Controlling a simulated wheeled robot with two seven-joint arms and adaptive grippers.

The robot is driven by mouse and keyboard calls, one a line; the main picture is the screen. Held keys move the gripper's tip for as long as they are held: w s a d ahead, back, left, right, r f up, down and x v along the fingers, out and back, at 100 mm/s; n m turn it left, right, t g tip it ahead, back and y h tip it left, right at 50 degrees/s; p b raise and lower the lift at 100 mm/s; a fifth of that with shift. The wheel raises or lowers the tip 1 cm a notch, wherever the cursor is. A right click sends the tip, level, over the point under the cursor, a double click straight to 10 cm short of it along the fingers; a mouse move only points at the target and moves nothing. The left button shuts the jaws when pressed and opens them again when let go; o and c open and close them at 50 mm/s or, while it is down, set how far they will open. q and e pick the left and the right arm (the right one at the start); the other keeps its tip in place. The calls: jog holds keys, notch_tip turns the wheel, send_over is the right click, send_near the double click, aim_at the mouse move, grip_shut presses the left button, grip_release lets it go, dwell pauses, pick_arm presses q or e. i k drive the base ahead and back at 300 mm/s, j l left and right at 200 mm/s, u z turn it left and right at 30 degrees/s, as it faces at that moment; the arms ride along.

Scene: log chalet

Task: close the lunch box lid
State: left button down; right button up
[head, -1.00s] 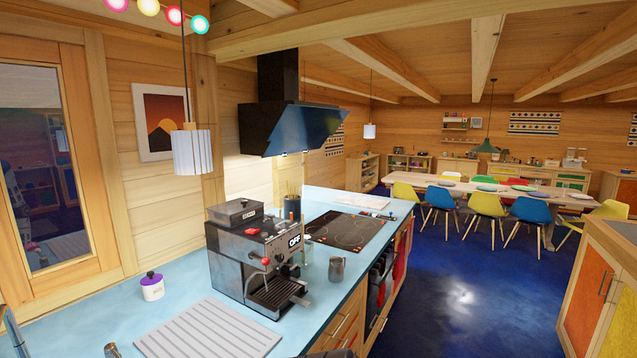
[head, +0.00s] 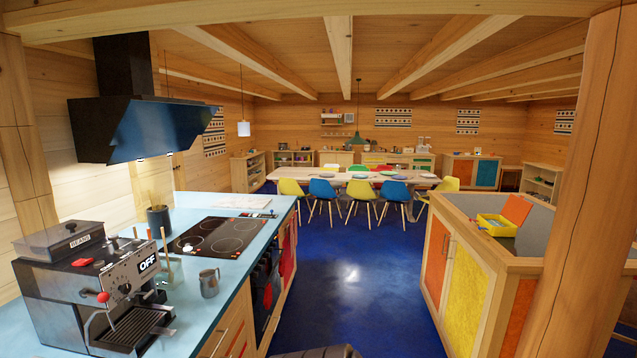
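A yellow lunch box (head: 494,225) sits on the grey top of the wooden island at the right in the head view. Its orange lid (head: 516,210) stands raised and tilted at the back right of the box, so the box is open. What is inside is too small to tell. Neither gripper can be made out; a dark shape at the bottom edge is too little to identify. The box is well ahead of me, with nothing touching it.
The island (head: 490,273) has yellow and orange doors. A wooden post (head: 572,190) stands close at the right. The blue counter (head: 240,258) with a coffee machine (head: 95,290) runs along the left. Blue floor (head: 355,290) is clear between them. A dining table (head: 345,180) with chairs is behind.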

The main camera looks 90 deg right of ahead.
aim_at(516, 210)
jog(key=k+l+z, duration=0.1)
jog(key=l+z, duration=0.15)
jog(key=z, duration=0.25)
jog(key=k+l+z, duration=0.1)
jog(key=l+z, duration=0.2)
jog(key=z, duration=0.2)
jog(key=l+z, duration=0.25)
jog(key=z, duration=0.3)
jog(key=l+z, duration=0.35)
jog(key=z, duration=0.15)
jog(key=i+l+z, duration=0.1)
jog(key=l+z, duration=0.15)
jog(key=z, duration=0.25)
jog(key=i+l+z, duration=0.15)
jog(key=z, duration=0.35)
jog(key=i+l+z, duration=0.15)
jog(key=l+z, duration=0.15)
jog(key=z, duration=0.25)
jog(key=i+l+z, duration=0.1)
jog(key=z, duration=0.4)
jog(key=i+j, duration=0.05)
jog(key=i, duration=0.05)
